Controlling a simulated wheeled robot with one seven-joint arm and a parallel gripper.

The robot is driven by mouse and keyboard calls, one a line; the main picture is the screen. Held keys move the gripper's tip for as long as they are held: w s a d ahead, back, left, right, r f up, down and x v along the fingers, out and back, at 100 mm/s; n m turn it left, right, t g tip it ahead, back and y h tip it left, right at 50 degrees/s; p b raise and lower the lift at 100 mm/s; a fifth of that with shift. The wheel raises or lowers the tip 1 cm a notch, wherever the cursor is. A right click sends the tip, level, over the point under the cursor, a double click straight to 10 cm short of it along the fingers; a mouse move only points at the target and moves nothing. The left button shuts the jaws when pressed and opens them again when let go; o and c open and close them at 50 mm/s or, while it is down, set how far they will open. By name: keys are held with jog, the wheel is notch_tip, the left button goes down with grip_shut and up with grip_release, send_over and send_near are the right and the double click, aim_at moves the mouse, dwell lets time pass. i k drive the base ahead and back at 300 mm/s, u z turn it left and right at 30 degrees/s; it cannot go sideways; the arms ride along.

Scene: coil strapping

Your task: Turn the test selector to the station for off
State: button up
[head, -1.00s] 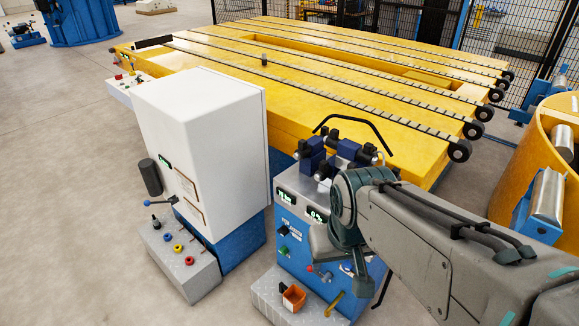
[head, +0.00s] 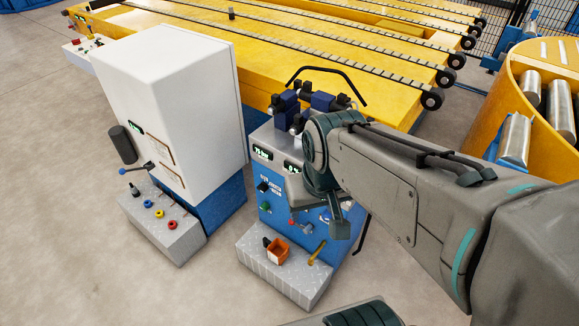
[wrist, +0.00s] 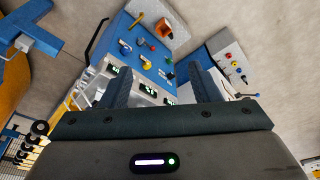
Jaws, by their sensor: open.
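The blue control console (head: 277,215) stands right of the white cabinet in the head view, with small knobs on its front. A dark knob (head: 263,187) and a green one (head: 262,206) are at its left, a red-tipped one (head: 291,222) in the middle. No label is readable, so I cannot tell which is the test selector. In the wrist view the console panel (wrist: 155,68) appears upside down beyond my gripper (wrist: 162,90). Its two dark fingers are spread apart with nothing between them. My arm hides the console's right part in the head view.
A grey step (head: 285,281) at the console's foot holds an orange box (head: 277,250) and a yellow lever (head: 317,252). The white cabinet (head: 185,95) has a lever and coloured buttons. A yellow table (head: 330,60) stands behind. Left floor is clear.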

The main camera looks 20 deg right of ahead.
aim_at(262, 187)
jog(key=k, duration=0.55)
jog(key=i, duration=0.95)
jog(key=z, duration=0.7)
